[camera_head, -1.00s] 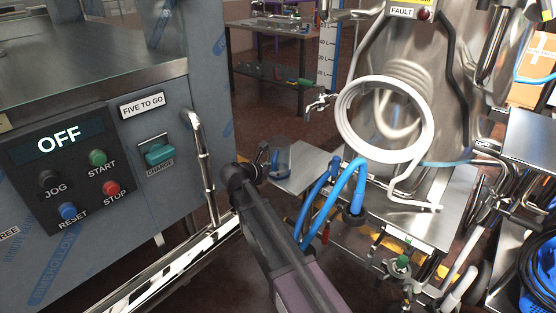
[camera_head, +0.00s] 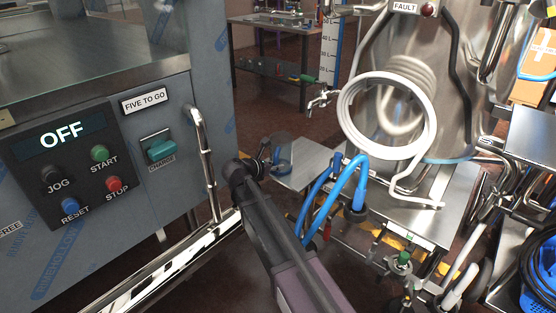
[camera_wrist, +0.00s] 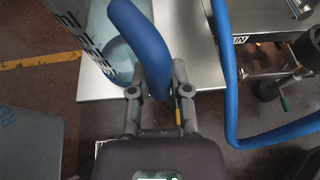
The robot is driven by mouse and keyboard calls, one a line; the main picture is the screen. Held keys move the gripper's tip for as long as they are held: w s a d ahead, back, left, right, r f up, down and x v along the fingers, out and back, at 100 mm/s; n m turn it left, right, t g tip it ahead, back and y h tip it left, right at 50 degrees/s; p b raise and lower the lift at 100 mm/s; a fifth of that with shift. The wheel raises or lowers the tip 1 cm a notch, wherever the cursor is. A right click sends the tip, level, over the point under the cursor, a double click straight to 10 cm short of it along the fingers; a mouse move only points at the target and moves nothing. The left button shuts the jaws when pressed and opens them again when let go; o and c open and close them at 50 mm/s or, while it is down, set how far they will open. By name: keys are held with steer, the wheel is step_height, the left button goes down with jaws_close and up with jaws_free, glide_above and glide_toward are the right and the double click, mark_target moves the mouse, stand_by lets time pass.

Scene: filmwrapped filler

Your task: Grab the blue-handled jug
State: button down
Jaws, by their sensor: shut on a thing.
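The jug (camera_wrist: 98,40) is clear with dark measuring marks. It shows at the upper left of the wrist view, partly cut off by the frame. Its thick blue handle (camera_wrist: 143,35) runs down between the two fingers of my gripper (camera_wrist: 159,80), which are shut on it. In the head view the small jug (camera_head: 281,152) shows just right of my gripper (camera_head: 262,166), over the left part of a metal platform (camera_head: 310,171). I cannot tell whether its base touches the platform.
A blue hose (camera_wrist: 228,85) loops close to the right of my gripper. A large steel vessel with a white coil (camera_head: 343,115) stands right of the jug. A machine with a control panel (camera_head: 60,175) and a chrome rail (camera_head: 205,150) is on the left.

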mark_target(276, 158)
steer(key=shift+r, duration=0.15)
step_height(276, 158, up, 4)
steer(key=p, duration=0.3)
steer(key=shift+f+p, duration=0.25)
steer(key=shift+p, duration=0.1)
steer(key=s+r+p, duration=0.1)
steer(key=s, duration=1.5)
steer(key=shift+d, duration=0.2)
steer(key=shift+r, duration=0.1)
